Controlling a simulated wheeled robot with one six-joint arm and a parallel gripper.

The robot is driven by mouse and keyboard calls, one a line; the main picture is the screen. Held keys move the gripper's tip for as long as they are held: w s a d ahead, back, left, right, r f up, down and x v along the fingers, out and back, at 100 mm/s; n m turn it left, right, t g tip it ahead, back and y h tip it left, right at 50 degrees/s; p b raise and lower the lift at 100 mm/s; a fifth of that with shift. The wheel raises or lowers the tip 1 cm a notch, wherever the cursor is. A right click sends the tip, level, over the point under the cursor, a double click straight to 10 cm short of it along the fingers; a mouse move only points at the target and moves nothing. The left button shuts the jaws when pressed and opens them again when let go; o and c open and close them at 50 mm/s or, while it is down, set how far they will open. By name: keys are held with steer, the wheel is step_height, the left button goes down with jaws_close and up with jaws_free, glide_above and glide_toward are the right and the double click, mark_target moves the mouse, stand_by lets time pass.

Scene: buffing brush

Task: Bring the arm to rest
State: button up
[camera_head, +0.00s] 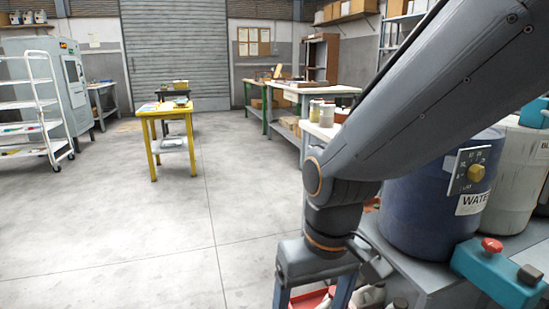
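My arm comes in from the upper right and bends down at the wrist. My gripper (311,295) hangs at the bottom centre-right, pointing down. Its two fingers are spread wide apart, with their tips cut off by the lower picture edge. Nothing shows held between them; a red surface (308,298) is visible through the gap, lower down. The buffing brush is not recognisable in this view.
Close on the right, a blue water drum (415,215), a pale drum (515,185) and a teal device (497,275) stand by a grey surface (425,272). A yellow table (168,145), white shelf cart (30,105) and workbenches (300,90) stand farther off.

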steer(key=s+d+r+m+h+p, duration=0.1)
steer(key=s+d+r+m+p, duration=0.1)
steer(key=d+r+p, duration=1.1)
step_height(320, 180, up, 4)
steer(key=m+p, duration=0.1)
steer(key=p, duration=0.6)
steer(key=shift+s+f+m+p, duration=0.15)
steer(key=shift+m+p, duration=0.15)
steer(key=shift+m, duration=0.1)
steer(key=shift+d, duration=0.1)
